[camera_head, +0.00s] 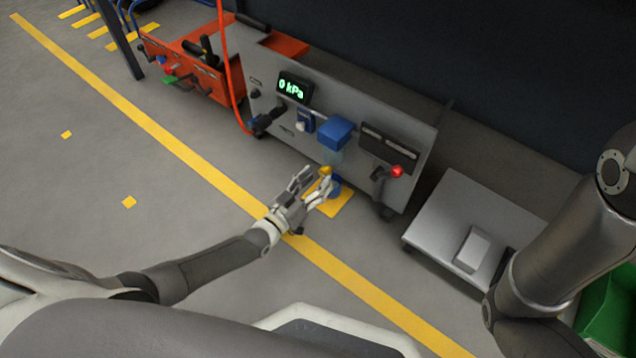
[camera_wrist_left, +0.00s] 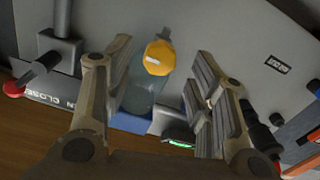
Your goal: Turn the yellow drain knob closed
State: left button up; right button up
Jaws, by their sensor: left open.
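The yellow drain knob (camera_head: 326,171) sits at the lower end of a clear bowl (camera_head: 332,157) under a blue housing (camera_head: 336,133) on the grey panel's front. In the left wrist view the knob (camera_wrist_left: 158,58) is round with a short pale mark, and the clear bowl (camera_wrist_left: 148,92) is behind it. My left gripper (camera_head: 314,184) is open at the knob. In the wrist view its fingers (camera_wrist_left: 158,85) stand on either side of the knob and bowl, with gaps; neither finger visibly touches the knob. My right arm shows at the right, but its gripper does not.
The grey panel (camera_head: 268,98) carries a gauge (camera_head: 292,88) reading 0 kPa and a red-knobbed lever (camera_head: 397,171). A grey platform (camera_head: 450,218) stands right. Floor at left is clear.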

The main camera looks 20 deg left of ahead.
pick_arm(q)
jog(key=shift+w+d, duration=0.25)
jog(key=shift+w, duration=0.35)
jog(key=c, duration=1)
